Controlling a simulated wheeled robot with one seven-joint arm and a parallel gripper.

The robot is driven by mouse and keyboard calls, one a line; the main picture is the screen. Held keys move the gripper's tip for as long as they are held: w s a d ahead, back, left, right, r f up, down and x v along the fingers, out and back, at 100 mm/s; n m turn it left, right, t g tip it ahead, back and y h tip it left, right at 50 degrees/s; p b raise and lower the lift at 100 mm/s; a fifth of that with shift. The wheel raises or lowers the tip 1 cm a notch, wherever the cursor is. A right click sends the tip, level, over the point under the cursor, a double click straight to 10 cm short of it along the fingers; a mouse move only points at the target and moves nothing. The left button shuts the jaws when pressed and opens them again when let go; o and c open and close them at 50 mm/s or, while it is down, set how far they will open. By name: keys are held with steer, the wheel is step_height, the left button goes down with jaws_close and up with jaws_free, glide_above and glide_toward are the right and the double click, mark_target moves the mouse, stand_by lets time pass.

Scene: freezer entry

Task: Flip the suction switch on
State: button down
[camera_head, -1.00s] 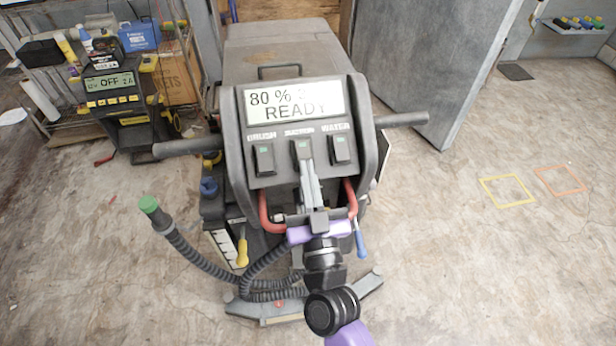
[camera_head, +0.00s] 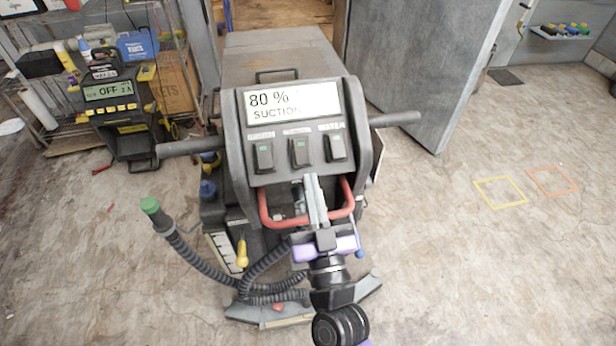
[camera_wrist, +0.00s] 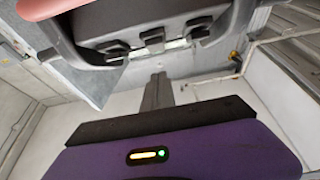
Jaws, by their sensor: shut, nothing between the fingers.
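The scrubber's control panel (camera_head: 299,178) faces me with three dark rocker switches in a row. The display (camera_head: 293,102) reads "80 %" and "SUCTION". My gripper (camera_head: 311,178) is shut and empty, just below the middle switch and apart from it. In the wrist view the closed fingers (camera_wrist: 158,92) point toward the panel's underside, with the middle switch (camera_wrist: 152,37) beyond them.
A red handle loop (camera_head: 266,212) surrounds my fingers below the panel. Grey handlebars (camera_head: 393,119) stick out at both sides. A hose with a green cap (camera_head: 149,205) stands at left. A charger (camera_head: 120,115) reads "OFF".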

steer(key=f+b+v, duration=0.1)
steer(key=v, duration=0.6)
steer(key=shift+w+a+f+b, duration=0.15)
steer(key=shift+w+b, duration=0.1)
steer(key=shift+b, duration=0.1)
steer(key=s+d+m+g+h, duration=0.1)
steer(key=s+d+g+h, duration=0.1)
steer(key=s+d, duration=0.5)
steer(key=s+d+f+m+g+h, duration=0.1)
steer(key=s+d+g+h, duration=0.1)
steer(key=s+d, duration=0.5)
steer(key=s+d+f+m+g+h, duration=0.1)
steer(key=s+d, duration=0.5)
steer(key=s, duration=1)
steer(key=shift+s+d+f+g+h, duration=0.2)
steer(key=shift+d+g+h, duration=0.2)
steer(key=shift+g+h, duration=0.3)
